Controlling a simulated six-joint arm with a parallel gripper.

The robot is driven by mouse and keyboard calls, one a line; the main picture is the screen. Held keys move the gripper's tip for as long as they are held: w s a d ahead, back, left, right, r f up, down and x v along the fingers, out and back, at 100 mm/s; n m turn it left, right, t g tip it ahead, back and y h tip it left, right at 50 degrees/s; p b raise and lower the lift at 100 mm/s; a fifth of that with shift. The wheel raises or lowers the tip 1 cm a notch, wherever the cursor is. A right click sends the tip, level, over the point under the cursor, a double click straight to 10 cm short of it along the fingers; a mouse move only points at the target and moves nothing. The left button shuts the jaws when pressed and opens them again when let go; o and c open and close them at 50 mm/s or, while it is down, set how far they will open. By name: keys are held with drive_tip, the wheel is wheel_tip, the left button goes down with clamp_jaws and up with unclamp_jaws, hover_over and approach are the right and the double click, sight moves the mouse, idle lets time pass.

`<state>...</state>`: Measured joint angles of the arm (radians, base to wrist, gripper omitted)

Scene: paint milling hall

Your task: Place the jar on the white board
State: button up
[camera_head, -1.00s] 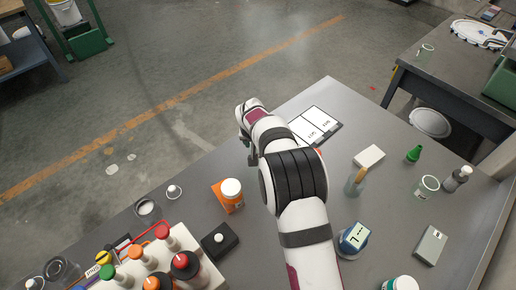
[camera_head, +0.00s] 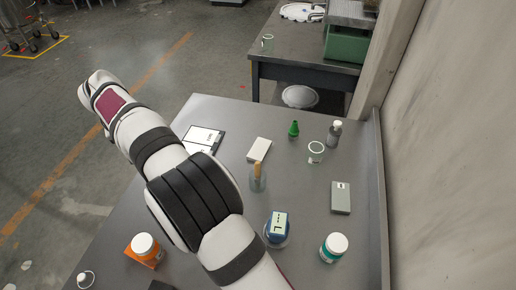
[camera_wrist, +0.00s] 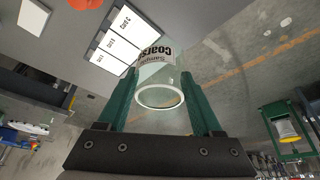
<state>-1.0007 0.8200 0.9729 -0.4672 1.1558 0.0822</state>
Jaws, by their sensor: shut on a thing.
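My gripper (camera_wrist: 159,78) is shut on a clear glass jar (camera_wrist: 153,76) in the wrist view. The jar has a white label reading "Coarse" and its round rim faces the camera, between the two green fingers. In the head view the arm reaches to the upper left, and its own links hide the fingers and jar. A plain white slab (camera_head: 259,149), probably the white board, lies on the grey table right of the arm. A dark board with labelled white cards (camera_head: 204,138) lies farther left; its cards show left of the jar in the wrist view (camera_wrist: 118,42).

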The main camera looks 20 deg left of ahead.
drive_tip(key=w+d+m, duration=0.1)
drive_tip(key=w+d, duration=0.6)
drive_tip(key=d, duration=0.5)
drive_tip(key=w+d+m+h, duration=0.1)
drive_tip(key=w+d, duration=0.5)
drive_tip(key=d, duration=0.5)
drive_tip(key=w+d+m, duration=0.1)
drive_tip(key=w+d, duration=0.6)
drive_tip(key=d, duration=0.5)
approach(257, 150)
drive_tip(key=shift+w+a+t, duration=0.3)
drive_tip(key=shift+w, duration=0.1)
drive_tip(key=shift+a+f, duration=0.1)
drive_tip(key=shift+f, duration=1.9)
drive_tip(key=shift+f, duration=0.2)
drive_tip(key=o, duration=1.4)
drive_tip(key=shift+c, duration=0.2)
